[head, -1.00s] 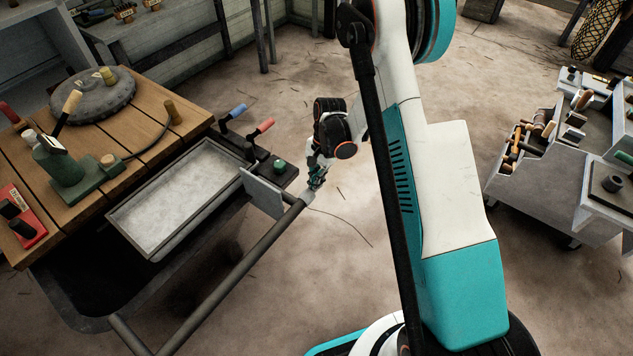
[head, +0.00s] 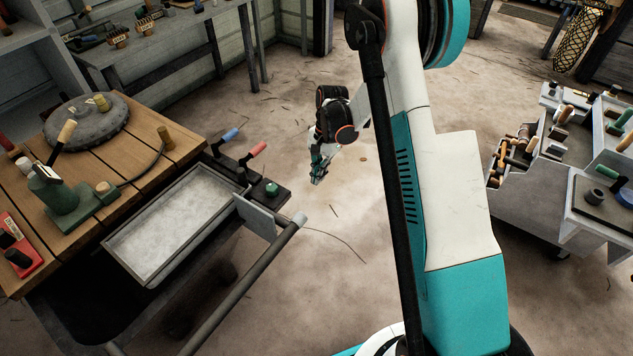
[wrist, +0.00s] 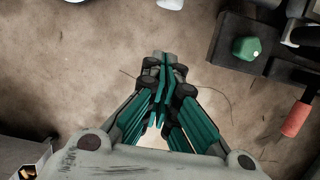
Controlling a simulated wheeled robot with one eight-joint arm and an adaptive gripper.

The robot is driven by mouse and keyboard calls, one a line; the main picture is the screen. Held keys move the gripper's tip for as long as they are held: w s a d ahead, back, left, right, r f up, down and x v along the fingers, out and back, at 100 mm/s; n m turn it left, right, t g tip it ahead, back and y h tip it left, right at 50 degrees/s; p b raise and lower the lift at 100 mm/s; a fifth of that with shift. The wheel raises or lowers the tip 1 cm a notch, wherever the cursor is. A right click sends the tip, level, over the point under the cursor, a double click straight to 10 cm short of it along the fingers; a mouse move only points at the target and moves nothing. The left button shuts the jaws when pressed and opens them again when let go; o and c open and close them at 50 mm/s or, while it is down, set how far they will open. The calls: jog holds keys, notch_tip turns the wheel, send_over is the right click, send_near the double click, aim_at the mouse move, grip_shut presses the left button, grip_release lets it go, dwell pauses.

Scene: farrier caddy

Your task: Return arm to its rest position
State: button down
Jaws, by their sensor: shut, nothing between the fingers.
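My gripper (head: 318,172) hangs beside the arm in the head view, fingers pointing down, over open floor to the right of the bench cart. In the wrist view my gripper (wrist: 162,85) shows its green fingers drawn together, with nothing between them. It is apart from the cart's handle bar (head: 255,270) and from the dark control panel (head: 262,192), which has a blue lever, a red lever and a green knob (wrist: 246,48).
The cart has a wooden top (head: 130,165) and a grey metal tray (head: 165,232). A grey tool caddy (head: 535,195) stands at the right. Shelving (head: 140,50) lines the back left. Bare floor (head: 300,120) lies around my gripper.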

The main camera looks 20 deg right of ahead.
jog(key=s+a+r+n+t+h, duration=0.15)
jog(key=s+r, duration=0.25)
jog(key=r, duration=0.7)
jog(key=s+a+r+n+t, duration=0.1)
jog(key=s+r+n+t, duration=0.2)
jog(key=r, duration=0.8)
jog(key=s+r+n+t, duration=0.2)
jog(key=s+r+n, duration=0.1)
jog(key=s, duration=0.6)
jog(key=s+a+r+n+t, duration=0.1)
jog(key=s+r+n+t, duration=0.1)
jog(key=s, duration=0.8)
jog(key=shift+a+r+n+h, duration=0.3)
jog(key=shift+r+n, duration=0.35)
jog(key=shift+r, duration=0.75)
